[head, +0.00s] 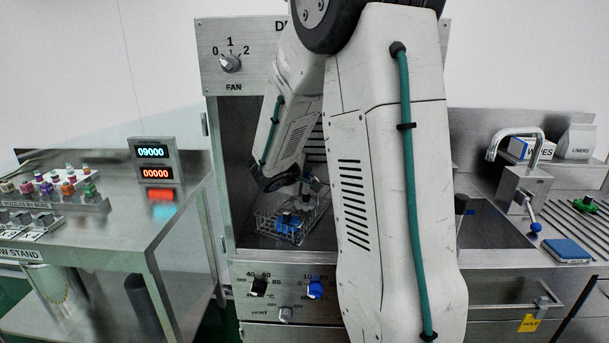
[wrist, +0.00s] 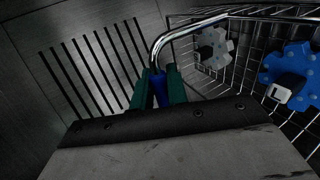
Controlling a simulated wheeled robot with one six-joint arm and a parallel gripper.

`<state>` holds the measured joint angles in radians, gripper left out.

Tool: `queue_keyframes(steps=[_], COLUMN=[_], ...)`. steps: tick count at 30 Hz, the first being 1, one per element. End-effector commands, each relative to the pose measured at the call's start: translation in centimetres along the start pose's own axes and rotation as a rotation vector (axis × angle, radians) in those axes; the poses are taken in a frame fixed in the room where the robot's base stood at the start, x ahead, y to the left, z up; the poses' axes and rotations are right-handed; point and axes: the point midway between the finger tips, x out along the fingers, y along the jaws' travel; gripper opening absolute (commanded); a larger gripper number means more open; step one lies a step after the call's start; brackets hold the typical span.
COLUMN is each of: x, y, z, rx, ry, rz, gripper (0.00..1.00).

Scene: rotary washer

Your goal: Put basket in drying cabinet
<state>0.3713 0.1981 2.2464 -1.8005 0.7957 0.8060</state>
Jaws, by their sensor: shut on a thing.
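The wire basket (head: 265,226) is inside the open drying cabinet (head: 243,170), low in its chamber. It holds a blue gear-like part (head: 288,224). In the wrist view the basket's wire wall (wrist: 250,52) fills the right side, with the blue part (wrist: 292,78) and a grey part (wrist: 212,46) in it. My gripper (wrist: 160,82) has its green fingers closed on the blue grip of the basket's bent metal handle (wrist: 178,32). In the head view my arm hides the right part of the cabinet, and I cannot tell whether the basket touches the cabinet floor.
A fan dial (head: 231,63) is above the cabinet opening, and more knobs (head: 259,287) are below it. A steel stand with a display (head: 153,161) is at left. A sink tap (head: 515,140) and a blue sponge-like block (head: 567,250) are at right. Slotted cabinet wall (wrist: 60,110) is close to my gripper.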

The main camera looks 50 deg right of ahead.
Motion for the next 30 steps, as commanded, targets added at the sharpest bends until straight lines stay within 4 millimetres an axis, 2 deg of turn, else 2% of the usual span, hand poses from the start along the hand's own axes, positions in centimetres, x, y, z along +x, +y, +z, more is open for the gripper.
queue_keyframes(steps=[8, 9, 11, 21, 26, 30], x=[0.2, 0.2, 0.2, 0.2, -2.1, -5.2], y=[-0.1, -0.1, -0.1, 0.3, 0.3, 0.3], z=[0.1, 0.2, 0.2, 0.3, 0.1, 0.1], rx=[0.002, 0.002, 0.002, 0.003, 0.003, 0.003], ry=[-0.002, -0.003, -0.003, -0.003, 0.001, 0.003], rz=[0.001, 0.000, 0.000, 0.001, 0.002, 0.002], gripper=[0.00, 0.24, 0.37, 0.37, 0.37, 0.37])
